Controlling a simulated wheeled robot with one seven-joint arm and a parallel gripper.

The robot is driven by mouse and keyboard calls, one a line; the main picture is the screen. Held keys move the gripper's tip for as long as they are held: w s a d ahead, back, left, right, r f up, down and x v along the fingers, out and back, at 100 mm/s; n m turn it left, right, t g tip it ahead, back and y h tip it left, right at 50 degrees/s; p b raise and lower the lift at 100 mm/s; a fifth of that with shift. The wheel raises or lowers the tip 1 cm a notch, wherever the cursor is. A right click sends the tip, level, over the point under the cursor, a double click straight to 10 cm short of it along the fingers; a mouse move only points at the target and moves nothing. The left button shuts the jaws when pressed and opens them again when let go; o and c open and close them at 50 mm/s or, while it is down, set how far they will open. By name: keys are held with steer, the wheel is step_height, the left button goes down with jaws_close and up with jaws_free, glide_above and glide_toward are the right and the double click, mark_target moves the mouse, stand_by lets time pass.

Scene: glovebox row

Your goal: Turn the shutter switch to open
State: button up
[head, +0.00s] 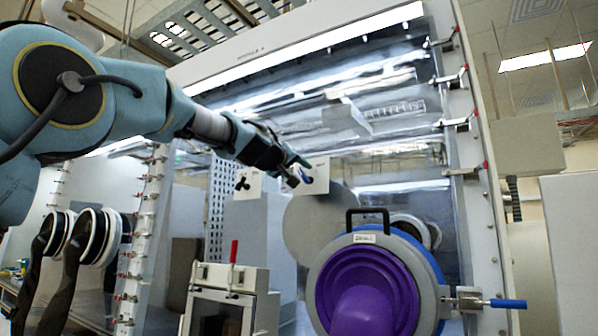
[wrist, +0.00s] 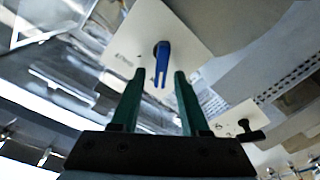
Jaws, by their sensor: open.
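A blue-handled rotary switch (wrist: 162,58) sits on a white plate (wrist: 190,25), its handle pointing toward my gripper in the wrist view. The plate carries small lettering that I cannot read clearly. In the head view the blue handle (head: 307,180) shows just past my fingers, partly hidden by them. My gripper (wrist: 160,76) is open, its two green fingers to either side of the blue handle in the picture. I cannot tell whether they touch it. In the head view my gripper (head: 297,170) is in front of the plate.
A second white plate with a black knob (wrist: 249,134) is close by; it shows left of my gripper in the head view (head: 243,183). A round port with a purple cover (head: 366,290) and black handle is below right. A small cabinet with a red lever (head: 234,252) stands below.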

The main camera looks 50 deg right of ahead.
steer(key=shift+a, duration=0.1)
steer(key=b+v, duration=0.6)
steer(key=v, duration=0.4)
steer(key=shift+a, duration=0.25)
stand_by(0.3)
